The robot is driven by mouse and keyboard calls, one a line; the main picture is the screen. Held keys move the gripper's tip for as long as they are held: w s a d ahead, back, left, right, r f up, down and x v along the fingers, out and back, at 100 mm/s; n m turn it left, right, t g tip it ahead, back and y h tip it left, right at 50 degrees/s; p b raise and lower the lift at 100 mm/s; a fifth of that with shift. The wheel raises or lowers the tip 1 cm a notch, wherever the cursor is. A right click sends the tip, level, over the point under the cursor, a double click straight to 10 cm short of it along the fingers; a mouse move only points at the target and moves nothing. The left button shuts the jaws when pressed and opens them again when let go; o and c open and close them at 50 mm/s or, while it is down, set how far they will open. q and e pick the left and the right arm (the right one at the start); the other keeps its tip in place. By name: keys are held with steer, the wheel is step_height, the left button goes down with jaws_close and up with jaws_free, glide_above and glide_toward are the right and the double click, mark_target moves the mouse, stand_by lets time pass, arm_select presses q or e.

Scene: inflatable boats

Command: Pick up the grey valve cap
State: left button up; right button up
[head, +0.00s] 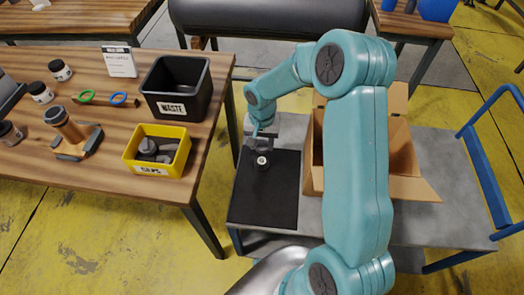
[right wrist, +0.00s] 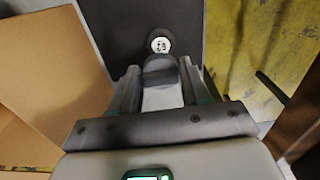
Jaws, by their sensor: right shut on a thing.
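My right gripper (head: 262,142) is over the black mat (head: 255,203) on the grey cart. In the right wrist view the gripper (right wrist: 160,84) is shut on a grey piece (right wrist: 159,67), which looks like the grey valve cap. The gripper partly hides it, and its lower part is out of sight. A small dark round thing with a marked white top (right wrist: 160,44) is just beyond the held piece; in the head view it sits on the mat (head: 262,162). I cannot tell whether the two touch. My left gripper is not in view.
An open cardboard box (head: 400,160) stands on the cart right of the mat, partly behind my right arm. On the wooden table at left are a yellow CAPS bin (head: 155,169) with grey pieces, a black WASTE bin (head: 178,110) and several jars. The mat's front is clear.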

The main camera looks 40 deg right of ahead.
mark_target(262, 144)
step_height(262, 144, up, 11)
steer(key=shift+r, duration=0.15)
steer(key=shift+n, duration=0.3)
